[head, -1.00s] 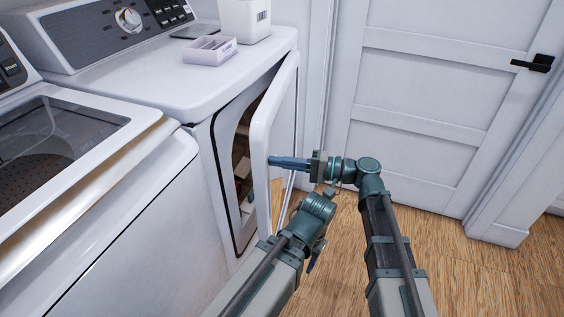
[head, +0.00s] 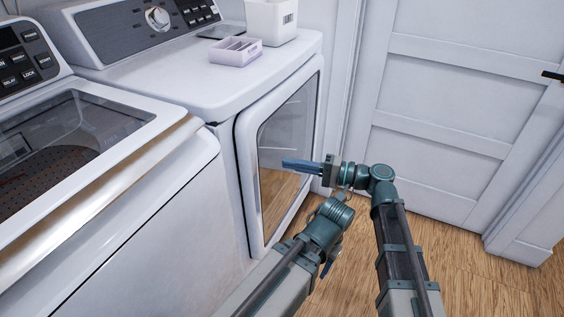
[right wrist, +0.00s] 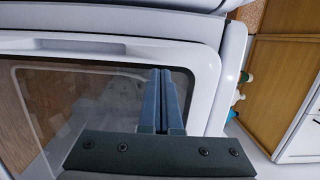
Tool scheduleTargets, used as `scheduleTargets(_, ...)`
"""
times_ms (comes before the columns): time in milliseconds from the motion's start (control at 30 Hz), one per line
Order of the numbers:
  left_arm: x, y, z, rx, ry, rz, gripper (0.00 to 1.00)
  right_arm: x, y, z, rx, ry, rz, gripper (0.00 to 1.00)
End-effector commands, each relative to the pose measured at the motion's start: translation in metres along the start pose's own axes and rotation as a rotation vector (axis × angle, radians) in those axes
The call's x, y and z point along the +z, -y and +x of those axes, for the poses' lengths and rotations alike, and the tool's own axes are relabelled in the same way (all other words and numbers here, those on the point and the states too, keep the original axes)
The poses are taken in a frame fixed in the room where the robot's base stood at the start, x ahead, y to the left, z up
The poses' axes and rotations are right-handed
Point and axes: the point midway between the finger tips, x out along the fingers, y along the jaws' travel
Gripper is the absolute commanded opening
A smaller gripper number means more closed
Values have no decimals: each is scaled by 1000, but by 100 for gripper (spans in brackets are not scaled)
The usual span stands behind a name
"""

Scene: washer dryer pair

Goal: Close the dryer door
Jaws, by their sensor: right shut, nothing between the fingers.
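The dryer (head: 200,92) is the white machine on the right of the pair. Its white-framed door (head: 252,215) with a glass window lies flat or nearly flat against the dryer front. A thin dark seam runs along its left edge, and I cannot tell if it is latched. My right gripper (head: 284,163) is shut and empty, its blue fingers in front of the door window. In the right wrist view, the shut fingers (right wrist: 161,72) overlap the door's window and frame (right wrist: 205,85); contact is unclear. My left arm is low beside it, its gripper mostly hidden.
The washer (head: 110,225) stands at the left. A pale divided tray (head: 236,53) and a white box (head: 271,20) sit on the dryer top. A white panelled room door (head: 440,100) is at the right. Wood floor (head: 470,275) is clear at lower right.

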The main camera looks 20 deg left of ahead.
Motion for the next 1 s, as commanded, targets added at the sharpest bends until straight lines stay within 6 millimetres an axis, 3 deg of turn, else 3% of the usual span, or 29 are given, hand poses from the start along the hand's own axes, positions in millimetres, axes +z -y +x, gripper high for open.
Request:
scheduleTargets(200, 0, 0, 0, 0, 0, 0, 58, 0, 0, -51, 0, -4, 0, 0)
scheduleTargets(500, 0, 0, 0, 0, 0, 0, 58, 0, 0, -94, 0, -1, 0, 0)
scheduleTargets(1000, 0, 0, 0, 0, 0, 0, 58, 2, -4, -103, 18, -1, 0, 0)
